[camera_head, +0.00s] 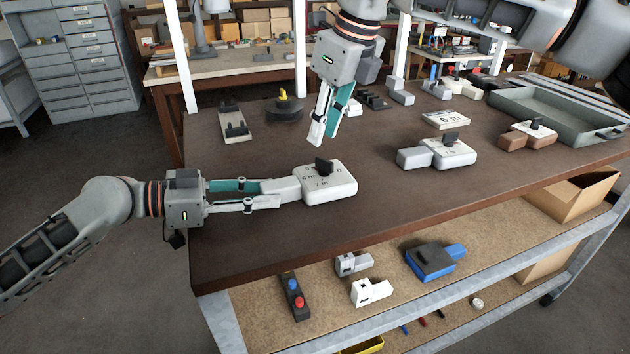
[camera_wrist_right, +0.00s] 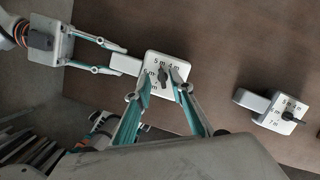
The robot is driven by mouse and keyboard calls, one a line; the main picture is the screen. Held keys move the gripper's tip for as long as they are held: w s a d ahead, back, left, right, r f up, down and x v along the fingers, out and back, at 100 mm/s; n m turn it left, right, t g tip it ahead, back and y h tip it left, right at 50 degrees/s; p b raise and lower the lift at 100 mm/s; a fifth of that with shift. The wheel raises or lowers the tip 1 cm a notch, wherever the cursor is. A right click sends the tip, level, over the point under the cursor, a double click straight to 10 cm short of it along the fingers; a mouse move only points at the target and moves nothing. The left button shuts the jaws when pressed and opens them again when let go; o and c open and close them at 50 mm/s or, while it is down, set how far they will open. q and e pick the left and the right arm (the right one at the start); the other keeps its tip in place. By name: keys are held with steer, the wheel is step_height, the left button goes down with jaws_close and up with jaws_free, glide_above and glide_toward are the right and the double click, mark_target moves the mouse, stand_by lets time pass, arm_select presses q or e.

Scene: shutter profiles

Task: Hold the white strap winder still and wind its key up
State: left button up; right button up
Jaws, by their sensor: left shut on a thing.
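The white strap winder (camera_head: 338,190) lies on the brown table, with length marks and a black key (camera_head: 323,166) on its top. It also shows in the right wrist view (camera_wrist_right: 179,95), with the key (camera_wrist_right: 162,76) standing in the middle of the marks. My left gripper (camera_head: 268,193) is shut on the winder's pale narrow end, from the left. My right gripper (camera_head: 326,138) hangs above and behind the winder, pointing down. Its fingers are apart and empty; in the right wrist view they point towards the key, without visible contact.
A card reading 6 m (camera_head: 446,119) lies further back. A winder with a grey end (camera_head: 453,154) and a brown one (camera_head: 513,141) sit to the right. A grey tray (camera_head: 550,113) is at the far right. The table in front of the winder is clear.

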mark_target(323, 159)
steer(key=shift+r, duration=0.1)
steer(key=shift+r, duration=0.85)
steer(key=shift+f, duration=3.95)
jaws_close()
